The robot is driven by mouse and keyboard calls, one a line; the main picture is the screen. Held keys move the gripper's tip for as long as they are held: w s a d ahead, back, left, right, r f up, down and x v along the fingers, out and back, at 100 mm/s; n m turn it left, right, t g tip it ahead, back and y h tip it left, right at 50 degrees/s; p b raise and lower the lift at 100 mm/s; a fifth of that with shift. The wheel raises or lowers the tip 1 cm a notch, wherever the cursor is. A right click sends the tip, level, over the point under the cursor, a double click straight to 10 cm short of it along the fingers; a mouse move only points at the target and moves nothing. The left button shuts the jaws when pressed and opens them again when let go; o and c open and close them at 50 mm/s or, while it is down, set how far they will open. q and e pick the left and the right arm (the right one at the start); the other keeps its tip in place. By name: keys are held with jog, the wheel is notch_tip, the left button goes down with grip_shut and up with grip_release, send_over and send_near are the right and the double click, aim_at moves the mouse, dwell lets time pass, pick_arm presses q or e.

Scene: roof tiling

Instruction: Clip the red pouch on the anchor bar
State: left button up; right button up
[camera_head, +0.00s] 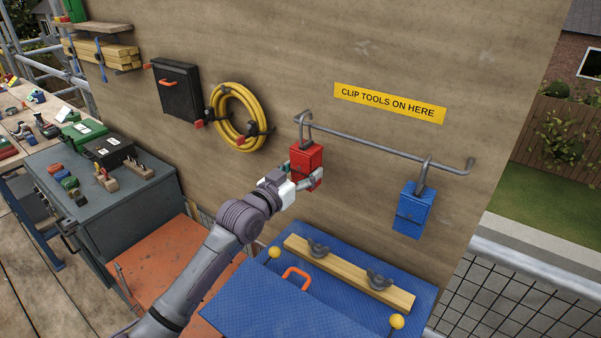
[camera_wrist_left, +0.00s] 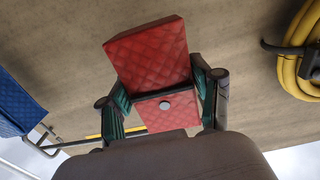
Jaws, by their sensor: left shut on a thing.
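The red pouch (camera_head: 303,163) is at the left end of the grey anchor bar (camera_head: 385,148). A grey clip (camera_head: 303,124) rises from the pouch to the bar's left end; I cannot tell whether it is hooked over the bar. My left gripper (camera_head: 308,183) is shut on the lower part of the pouch. In the left wrist view the red pouch (camera_wrist_left: 155,65) sits between the two fingers of my left gripper (camera_wrist_left: 163,92). The blue pouch (camera_head: 412,210) hangs by its clip from the bar's right part. My right gripper is not in view.
A yellow sign (camera_head: 389,102) is on the wall above the bar. A coiled yellow hose (camera_head: 258,105) and a black case (camera_head: 176,93) hang to the left. A blue box (camera_head: 250,300) with a wooden strip (camera_head: 345,275) stands below.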

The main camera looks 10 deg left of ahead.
pick_arm(q)
jog(key=shift+w+d+r, duration=0.1)
jog(key=shift+w, duration=0.2)
jog(key=shift+w+d+b, duration=0.25)
jog(key=shift+w+b, duration=0.05)
jog(key=shift+w, duration=0.4)
dwell(0.7)
dwell(0.5)
jog(key=shift+f, duration=0.6)
jog(key=shift+f+b, duration=0.3)
jog(key=shift+f, duration=0.15)
